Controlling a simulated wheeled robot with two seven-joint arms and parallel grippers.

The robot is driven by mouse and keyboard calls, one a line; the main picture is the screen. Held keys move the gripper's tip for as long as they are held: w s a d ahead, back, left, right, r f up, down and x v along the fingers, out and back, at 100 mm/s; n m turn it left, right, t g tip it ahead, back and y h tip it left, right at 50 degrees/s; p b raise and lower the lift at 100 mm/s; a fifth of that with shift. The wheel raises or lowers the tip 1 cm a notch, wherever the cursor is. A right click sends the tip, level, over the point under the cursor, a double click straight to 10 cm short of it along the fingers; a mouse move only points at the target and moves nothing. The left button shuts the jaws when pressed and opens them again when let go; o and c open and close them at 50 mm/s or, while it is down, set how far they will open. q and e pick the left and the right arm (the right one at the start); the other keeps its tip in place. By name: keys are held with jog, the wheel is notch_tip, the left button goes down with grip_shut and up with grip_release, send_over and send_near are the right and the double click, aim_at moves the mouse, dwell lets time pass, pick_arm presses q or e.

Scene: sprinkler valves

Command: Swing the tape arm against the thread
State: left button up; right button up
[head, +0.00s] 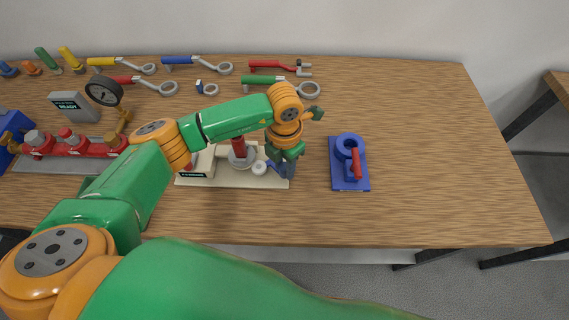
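A cream base plate (222,181) on the table carries a white box with a dark label (198,163), an upright red cylinder (238,147) on a grey round mount (243,160), and a small white roll (259,168). The red cylinder may be the threaded piece. A small blue part (272,165) beside the roll may belong to the tape arm, but it is partly hidden. My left gripper (287,170) points down at the plate's right end, right of the roll and close to the blue part. Its finger gap and any contact are too small to tell. My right gripper is not in view.
A blue stand with a ring and red lever (349,163) is at the right. Several wrenches, such as a red-handled one (278,65), lie along the back. The table's right side is clear.

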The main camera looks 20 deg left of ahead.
pick_arm(q)
grip_shut()
jog(key=m+b, duration=0.1)
jog(key=s+m+b, duration=0.1)
jog(key=shift+a+f+m+b, duration=0.2)
jog(key=shift+a+m+b, duration=0.1)
jog(key=shift+a, duration=0.1)
jog(key=m+b, duration=0.1)
jog(key=a+m+b, duration=0.1)
jog(key=shift+s+m, duration=0.3)
jog(key=shift+s, duration=0.05)
jog(key=m+b, duration=0.1)
jog(key=a+m+b, duration=0.1)
jog(key=b, duration=0.1)
jog(key=shift+s+r+m, duration=0.1)
jog(key=shift+s+m, duration=0.2)
jog(key=shift+s+a+r+m+b, duration=0.15)
jog(key=shift+a+m+b, duration=0.1)
jog(key=shift+m+b, duration=0.35)
